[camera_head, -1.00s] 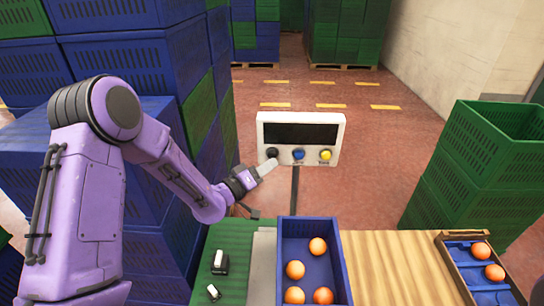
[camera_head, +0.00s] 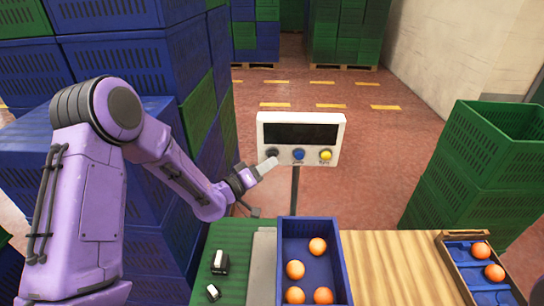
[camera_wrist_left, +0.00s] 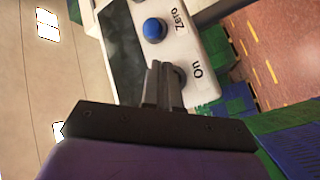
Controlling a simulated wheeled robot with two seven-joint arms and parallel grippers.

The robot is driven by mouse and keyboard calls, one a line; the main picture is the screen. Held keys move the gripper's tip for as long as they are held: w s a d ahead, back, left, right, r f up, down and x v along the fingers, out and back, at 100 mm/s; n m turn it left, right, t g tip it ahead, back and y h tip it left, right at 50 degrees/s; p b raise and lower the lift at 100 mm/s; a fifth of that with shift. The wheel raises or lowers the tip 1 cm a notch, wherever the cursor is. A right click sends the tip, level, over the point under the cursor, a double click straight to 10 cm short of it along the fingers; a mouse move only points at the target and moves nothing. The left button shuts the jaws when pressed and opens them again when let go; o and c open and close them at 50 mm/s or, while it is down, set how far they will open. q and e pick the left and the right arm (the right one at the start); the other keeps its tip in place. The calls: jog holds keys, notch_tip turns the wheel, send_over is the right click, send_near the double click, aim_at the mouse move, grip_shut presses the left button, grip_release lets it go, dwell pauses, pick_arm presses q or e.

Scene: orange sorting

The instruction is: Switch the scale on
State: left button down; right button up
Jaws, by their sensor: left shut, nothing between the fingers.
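The scale's white display panel (camera_head: 333,154) stands on a dark post behind the table. Its screen (camera_head: 300,133) is dark. Below the screen sit a black button, a blue button (camera_head: 299,154) and a yellow button (camera_head: 326,155). The wrist view labels the blue button (camera_wrist_left: 155,29) "Zero" and the dark button (camera_wrist_left: 180,75) "On". My left gripper (camera_head: 273,162) is shut and empty, its fingertips at the On button. The fingers (camera_wrist_left: 161,68) partly cover that button, and I cannot tell whether they press it. My right gripper is not in view.
A blue crate (camera_head: 342,262) with several oranges stands on the scale plate (camera_head: 262,262). A compartment tray (camera_head: 462,236) with oranges lies at the right of the wooden table (camera_head: 400,262). Green crates (camera_head: 470,180) stand at right, blue crates (camera_head: 130,60) at left.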

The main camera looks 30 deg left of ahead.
pick_arm(q)
jog(key=shift+w+a, duration=0.25)
jog(key=shift+w, duration=0.35)
dwell(0.8)
jog(key=shift+s+d, duration=0.4)
jog(key=shift+s, duration=0.45)
jog(key=s, duration=0.1)
jog(key=s+d, duration=0.1)
jog(key=s, duration=0.1)
jog(key=s+d, duration=0.1)
jog(key=shift+s+d, duration=0.1)
jog(key=shift+s, duration=0.15)
dwell(0.8)
